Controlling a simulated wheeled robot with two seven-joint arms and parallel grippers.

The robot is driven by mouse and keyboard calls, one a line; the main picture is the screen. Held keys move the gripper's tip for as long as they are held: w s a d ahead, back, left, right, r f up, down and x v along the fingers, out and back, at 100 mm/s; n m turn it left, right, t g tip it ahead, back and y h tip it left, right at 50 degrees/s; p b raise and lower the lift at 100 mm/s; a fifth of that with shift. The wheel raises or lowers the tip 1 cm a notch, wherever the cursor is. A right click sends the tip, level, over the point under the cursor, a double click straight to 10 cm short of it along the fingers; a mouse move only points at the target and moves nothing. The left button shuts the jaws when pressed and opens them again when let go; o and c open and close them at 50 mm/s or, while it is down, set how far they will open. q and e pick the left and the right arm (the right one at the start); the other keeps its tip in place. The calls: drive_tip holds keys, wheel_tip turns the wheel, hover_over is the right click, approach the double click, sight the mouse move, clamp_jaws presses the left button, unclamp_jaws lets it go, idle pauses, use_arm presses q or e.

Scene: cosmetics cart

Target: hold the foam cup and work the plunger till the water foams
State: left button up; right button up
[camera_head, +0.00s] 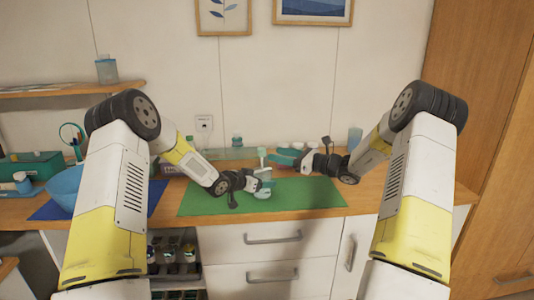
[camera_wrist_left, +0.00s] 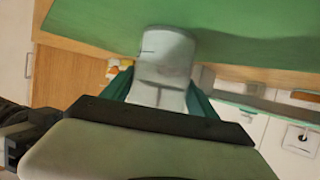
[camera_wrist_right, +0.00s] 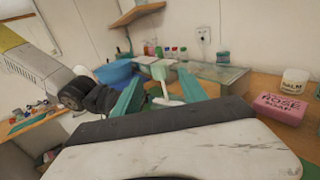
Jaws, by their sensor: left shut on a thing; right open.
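The foam cup (camera_head: 264,192), a small pale cup, is at the middle of the green mat (camera_head: 310,196). My left gripper (camera_head: 257,186) is shut on it from the left; in the left wrist view the cup (camera_wrist_left: 166,62) sits between the teal fingers. It looks upright on the mat or very close to it. The white plunger (camera_head: 262,158) rises from its top. My right gripper (camera_head: 284,157) is open, to the right of the plunger's upper part. In the right wrist view the plunger (camera_wrist_right: 159,73) shows between the spread teal fingers, apart from them.
A blue bowl (camera_head: 64,183) stands on the blue mat at the left. A glass shelf (camera_wrist_right: 215,74) with small bottles runs along the wall. A pink soap box (camera_wrist_right: 280,108) and a white balm jar (camera_wrist_right: 295,79) stand at the back. The mat's right side is clear.

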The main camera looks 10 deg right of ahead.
sight(262, 152)
drive_tip(key=shift+v, duration=0.95)
drive_tip(key=shift+a, duration=0.1)
drive_tip(key=x, duration=1.2)
drive_tip(key=shift+f, duration=0.2)
drive_tip(key=shift+c, duration=0.4)
clamp_jaws()
